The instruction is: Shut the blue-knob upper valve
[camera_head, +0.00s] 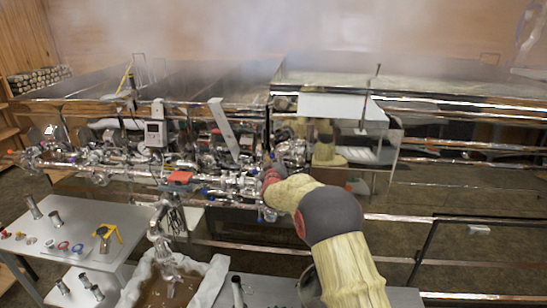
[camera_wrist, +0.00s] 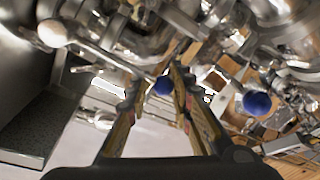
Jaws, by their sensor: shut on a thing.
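In the wrist view my gripper (camera_wrist: 164,76) reaches into the steel pipework with its fingers a short gap apart. A blue knob (camera_wrist: 163,86) shows between the fingers near the tips, and the fingers are closed on it. Their exact contact is hard to see. A second, larger-looking blue knob (camera_wrist: 257,103) is to the right, outside the fingers. I cannot tell from these frames how far the held valve is turned. In the head view my arm covers most of the gripper and the held knob, at the right end of the pipe manifold (camera_head: 225,181).
The evaporator pans (camera_head: 450,95) stand behind the pipes, with steam above. A side table (camera_head: 85,235) with metal fittings is at left. A white-rimmed basin (camera_head: 210,280) is in front. Metal rails (camera_head: 460,217) run along the right. Pipes crowd closely around my gripper.

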